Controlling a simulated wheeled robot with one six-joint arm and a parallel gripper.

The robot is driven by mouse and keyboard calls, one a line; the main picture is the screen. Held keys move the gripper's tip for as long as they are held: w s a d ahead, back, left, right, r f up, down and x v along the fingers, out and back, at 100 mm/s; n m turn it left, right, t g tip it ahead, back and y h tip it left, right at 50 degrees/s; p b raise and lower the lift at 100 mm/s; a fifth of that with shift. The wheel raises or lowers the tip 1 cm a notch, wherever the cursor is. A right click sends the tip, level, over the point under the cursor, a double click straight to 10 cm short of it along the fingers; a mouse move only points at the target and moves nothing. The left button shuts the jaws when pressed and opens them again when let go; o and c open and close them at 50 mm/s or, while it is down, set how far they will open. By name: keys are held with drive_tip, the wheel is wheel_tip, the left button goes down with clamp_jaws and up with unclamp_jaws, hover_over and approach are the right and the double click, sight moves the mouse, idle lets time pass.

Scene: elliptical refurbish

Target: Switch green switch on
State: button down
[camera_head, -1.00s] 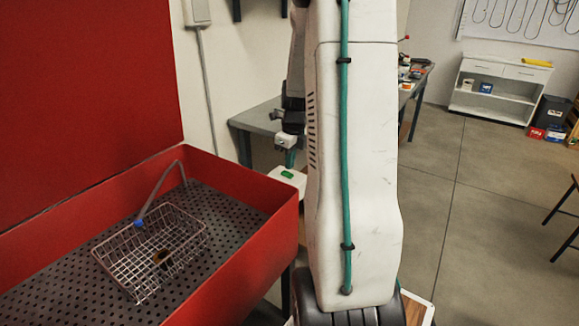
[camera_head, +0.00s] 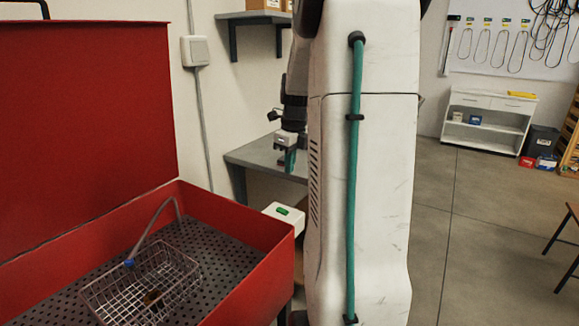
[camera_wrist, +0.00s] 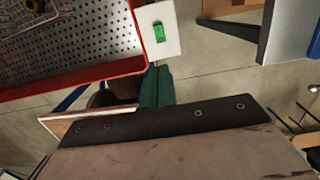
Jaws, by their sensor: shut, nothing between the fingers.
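The green switch (camera_head: 283,211) sits on top of a white box (camera_head: 296,220) at the right corner of the red parts-washer basin. In the wrist view the green rocker (camera_wrist: 159,33) lies on the white box (camera_wrist: 172,45), just beyond my fingertips. My gripper (camera_head: 290,170) has teal fingers and points down, above the switch and apart from it. In the wrist view my gripper (camera_wrist: 156,68) is shut and empty, its tips near the box's lower edge. Whether the switch is on or off cannot be told.
The red basin (camera_head: 250,290) with its raised lid (camera_head: 85,110) stands at left, holding a wire basket (camera_head: 140,285). A grey bench (camera_head: 262,155) stands behind my gripper. My arm hides the middle. The floor at right is mostly clear.

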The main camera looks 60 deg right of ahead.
sight(280, 208)
drive_tip(key=w+f, duration=0.1)
drive_tip(key=f, duration=0.3)
drive_tip(key=w+f, duration=0.1)
drive_tip(key=f, duration=0.4)
drive_tip(key=w+f, duration=0.1)
drive_tip(key=f, duration=0.3)
drive_tip(key=shift+w+f, duration=0.25)
drive_tip(key=shift+f, duration=0.15)
